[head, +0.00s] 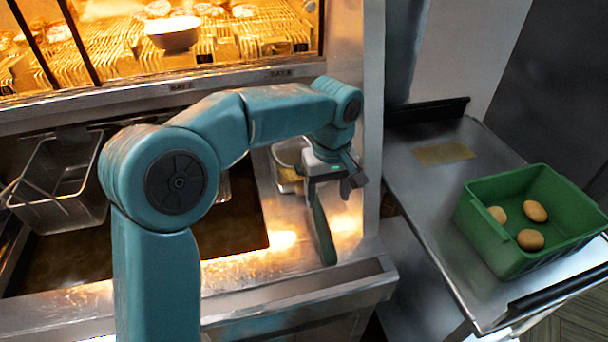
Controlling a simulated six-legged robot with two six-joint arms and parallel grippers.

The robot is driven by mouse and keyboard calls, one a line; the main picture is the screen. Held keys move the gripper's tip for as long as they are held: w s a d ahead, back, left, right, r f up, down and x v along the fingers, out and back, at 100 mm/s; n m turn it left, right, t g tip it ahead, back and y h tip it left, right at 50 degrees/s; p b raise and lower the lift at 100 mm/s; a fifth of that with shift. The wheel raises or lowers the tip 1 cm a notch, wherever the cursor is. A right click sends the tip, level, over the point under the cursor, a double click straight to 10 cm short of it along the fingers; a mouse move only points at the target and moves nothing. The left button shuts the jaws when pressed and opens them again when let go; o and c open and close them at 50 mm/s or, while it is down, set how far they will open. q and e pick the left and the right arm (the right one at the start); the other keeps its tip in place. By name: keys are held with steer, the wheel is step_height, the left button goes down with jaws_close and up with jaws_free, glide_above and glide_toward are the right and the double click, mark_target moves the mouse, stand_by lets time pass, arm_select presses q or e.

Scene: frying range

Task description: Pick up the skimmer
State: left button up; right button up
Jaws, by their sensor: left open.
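The skimmer (323,238) shows as a long dark green handle that lies on the metal ledge at the front right of the fryer. Its far end is hidden by my left gripper, so I cannot make out its head. My left gripper (332,188) is open and points down at the far part of the handle. I cannot tell whether its fingers touch the handle or stand around it. My right gripper is not in view.
A metal container (290,172) with something yellow stands behind the gripper. A fry basket (62,185) sits over the dark fryer vat (60,252) at left. A green crate (485,232) with three round tan items stands on the steel side table (425,185). A vertical post (372,110) is close to the gripper's right.

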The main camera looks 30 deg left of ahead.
mark_target(322, 221)
arm_select(q)
steer(key=f, duration=0.6)
steer(key=shift+w+a+f, duration=0.15)
steer(key=shift+a+f, duration=0.1)
steer(key=shift+f, duration=0.1)
steer(key=shift+d+f, duration=0.1)
steer(key=shift+d, duration=0.05)
steer(key=shift+s+f+p, duration=0.3)
steer(key=shift+s+f, duration=0.05)
steer(key=shift+s, duration=0.05)
steer(key=f, duration=0.2)
steer(key=a+f, duration=0.1)
steer(key=f, duration=0.1)
steer(key=shift+w+p, duration=0.3)
steer(key=shift+p, duration=0.1)
steer(key=shift+d+f, duration=0.15)
steer(key=shift+f, duration=0.1)
steer(key=shift+s+d+r, duration=0.1)
steer(key=shift+s+r, duration=0.05)
steer(key=shift+s, duration=0.1)
steer(key=shift+w, duration=0.15)
steer(key=c, duration=0.8)
jaws_close()
